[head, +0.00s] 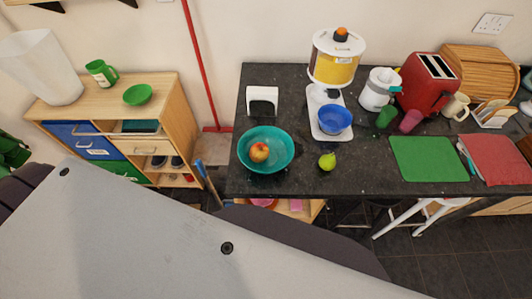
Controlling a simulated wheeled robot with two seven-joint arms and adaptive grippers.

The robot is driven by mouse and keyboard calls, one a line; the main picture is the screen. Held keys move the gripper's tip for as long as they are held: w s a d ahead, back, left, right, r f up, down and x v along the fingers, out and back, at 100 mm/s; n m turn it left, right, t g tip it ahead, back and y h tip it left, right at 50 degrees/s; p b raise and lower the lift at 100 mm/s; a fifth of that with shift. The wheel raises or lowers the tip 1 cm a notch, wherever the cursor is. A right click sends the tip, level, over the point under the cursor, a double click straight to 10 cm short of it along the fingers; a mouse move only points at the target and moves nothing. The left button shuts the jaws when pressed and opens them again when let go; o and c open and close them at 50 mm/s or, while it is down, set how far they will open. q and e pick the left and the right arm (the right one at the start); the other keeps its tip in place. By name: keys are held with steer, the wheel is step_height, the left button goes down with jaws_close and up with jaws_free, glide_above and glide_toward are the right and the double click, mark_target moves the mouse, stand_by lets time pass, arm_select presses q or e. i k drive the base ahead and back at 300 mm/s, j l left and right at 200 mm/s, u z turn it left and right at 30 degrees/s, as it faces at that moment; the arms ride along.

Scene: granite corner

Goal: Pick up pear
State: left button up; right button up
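A green pear (327,162) stands on the dark granite counter (350,181), close to the front edge. It is to the right of a teal bowl (249,152) and just in front of the dispenser's base with its blue bowl. Nothing touches the pear from the front. Neither of my grippers shows in the head view. A large grey panel with dark edges fills the lower left and hides the floor there.
An apple (259,151) lies in the teal bowl. A yellow dispenser (335,68) with a blue bowl (334,119) stands behind the pear. A green mat (429,158) lies to the right, beyond bare counter. A red toaster (430,87) stands farther back.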

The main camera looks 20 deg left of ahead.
mark_target(327, 162)
steer(key=k+l+u, duration=0.2)
steer(key=l+u, duration=0.2)
steer(key=k+l+u, duration=0.4)
steer(key=l, duration=0.15)
steer(key=k+l+u, duration=0.2)
steer(key=l+u, duration=0.2)
